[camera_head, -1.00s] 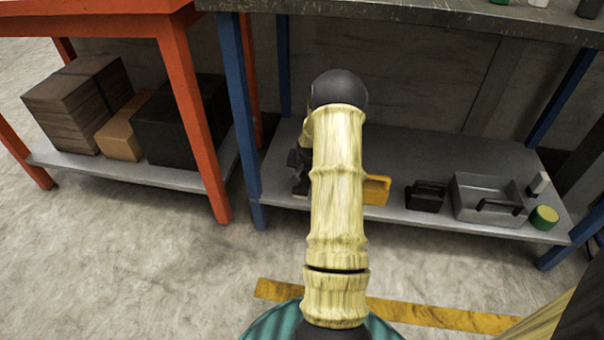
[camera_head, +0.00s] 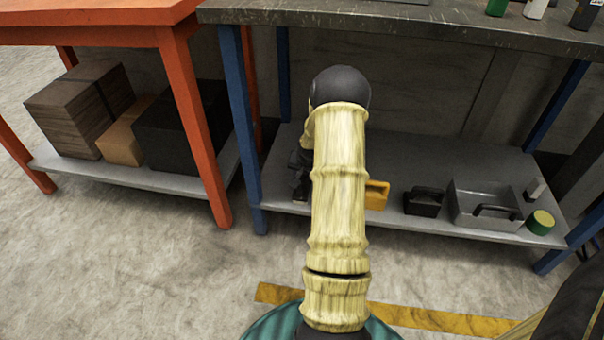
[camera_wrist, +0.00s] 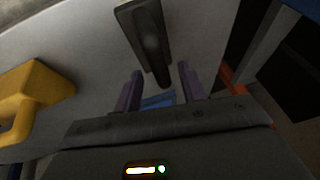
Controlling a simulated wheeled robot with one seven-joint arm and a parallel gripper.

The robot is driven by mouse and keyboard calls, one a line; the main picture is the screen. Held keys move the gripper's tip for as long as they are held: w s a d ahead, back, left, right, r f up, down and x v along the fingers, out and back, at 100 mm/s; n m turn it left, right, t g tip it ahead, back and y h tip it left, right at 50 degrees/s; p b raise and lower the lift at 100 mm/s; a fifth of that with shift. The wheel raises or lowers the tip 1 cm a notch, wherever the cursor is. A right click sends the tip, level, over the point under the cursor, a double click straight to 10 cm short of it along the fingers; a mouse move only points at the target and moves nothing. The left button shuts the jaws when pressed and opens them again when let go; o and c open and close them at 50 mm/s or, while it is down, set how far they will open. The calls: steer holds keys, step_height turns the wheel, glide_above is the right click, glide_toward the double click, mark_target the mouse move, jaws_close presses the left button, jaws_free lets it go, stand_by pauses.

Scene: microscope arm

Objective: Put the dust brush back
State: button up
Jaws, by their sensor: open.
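In the wrist view a dark, long object (camera_wrist: 146,38), which looks like the dust brush, lies on the grey lower shelf (camera_wrist: 85,40). Its narrow end points towards my gripper (camera_wrist: 160,70). My gripper is open, and that narrow end shows between its two purple fingers; I cannot tell whether they touch it. A small blue patch (camera_wrist: 158,101) shows deeper between the fingers. In the head view my gripper (camera_head: 299,172) is partly hidden behind my arm, low over the left part of the shelf (camera_head: 440,160). The dark object is hidden there.
A yellow box (camera_head: 376,194) with a handle stands close right of my arm. Beyond it are a black case (camera_head: 422,203), a grey toolbox (camera_head: 482,195) and a green-and-yellow can (camera_head: 540,222). A blue table leg (camera_head: 240,120) and the worktop (camera_head: 420,25) bound the space.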

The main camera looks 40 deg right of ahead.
steer(key=p+v, duration=0.3)
steer(key=v, duration=0.5)
steer(key=shift+r+p, duration=0.25)
steer(key=shift+p, duration=0.05)
steer(key=shift+a, duration=0.1)
steer(key=a+r+n, duration=0.3)
steer(key=a+r, duration=0.3)
steer(key=a, duration=0.5)
steer(key=s+a+r+n+g+y, duration=0.1)
steer(key=s+a+r+n, duration=0.2)
steer(key=s+a, duration=0.5)
steer(key=s+a+r+n+g+y, duration=0.1)
steer(key=s+a+r+n, duration=0.3)
steer(key=s+a, duration=0.4)
steer(key=a+r, duration=0.1)
steer(key=a, duration=0.4)
steer(key=shift+r, duration=0.3)
steer(key=shift+w+r, duration=0.1)
